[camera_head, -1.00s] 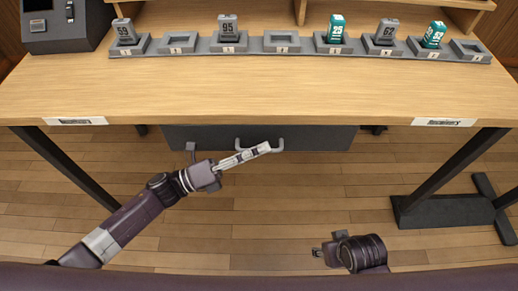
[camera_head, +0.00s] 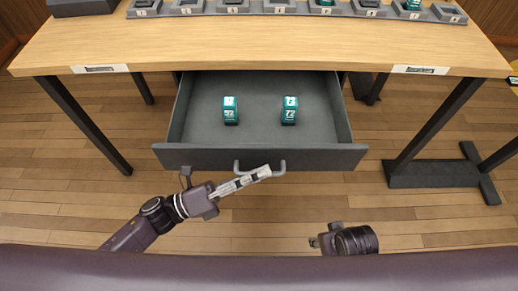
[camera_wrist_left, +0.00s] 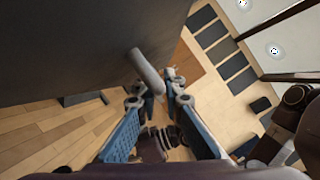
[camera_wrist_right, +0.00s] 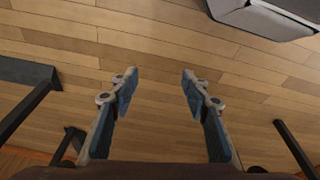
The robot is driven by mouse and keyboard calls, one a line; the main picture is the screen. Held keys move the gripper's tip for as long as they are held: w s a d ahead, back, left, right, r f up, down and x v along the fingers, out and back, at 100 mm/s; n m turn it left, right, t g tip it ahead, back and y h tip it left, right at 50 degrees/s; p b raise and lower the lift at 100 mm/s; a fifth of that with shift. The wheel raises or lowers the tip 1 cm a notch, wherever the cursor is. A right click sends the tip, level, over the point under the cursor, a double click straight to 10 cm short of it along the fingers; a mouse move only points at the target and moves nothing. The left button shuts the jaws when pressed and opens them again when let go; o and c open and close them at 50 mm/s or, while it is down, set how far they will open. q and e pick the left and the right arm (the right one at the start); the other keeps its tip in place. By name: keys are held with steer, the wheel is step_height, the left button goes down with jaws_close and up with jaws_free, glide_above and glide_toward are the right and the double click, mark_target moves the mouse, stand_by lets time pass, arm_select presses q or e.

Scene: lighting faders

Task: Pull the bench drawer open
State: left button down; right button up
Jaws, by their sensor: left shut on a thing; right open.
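The grey bench drawer (camera_head: 200,157) stands pulled out from under the wooden bench in the head view, its inside showing. Two teal blocks, a left one (camera_head: 230,111) and a right one (camera_head: 290,110), stand inside it. My left gripper (camera_head: 266,172) is shut on the drawer's handle (camera_head: 281,165) at the front panel. The left wrist view shows the handle (camera_wrist_left: 146,72) at the fingertips (camera_wrist_left: 163,88), with the dark drawer front beside it. My right gripper (camera_head: 312,241) is low in front of the drawer, apart from it. Its fingers (camera_wrist_right: 160,82) are open and empty in the right wrist view.
The wooden bench top (camera_head: 270,42) carries a row of grey holders (camera_head: 280,7) with several blocks along the back. Dark bench legs (camera_head: 85,125) stand on both sides. The wooden floor (camera_head: 400,220) around the drawer's front is mostly clear.

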arm_select(q)
steer(key=s+p, duration=0.1)
steer(key=s, duration=0.6)
arm_select(e)
steer(key=f, duration=0.2)
steer(key=s+f, duration=0.1)
steer(key=f, duration=0.1)
steer(key=shift+f, duration=0.35)
arm_select(q)
steer(key=c, duration=2.3)
jaws_free()
steer(key=shift+a, duration=0.1)
arm_select(e)
steer(key=shift+s, duration=0.1)
arm_select(q)
steer(key=v, duration=1.2)
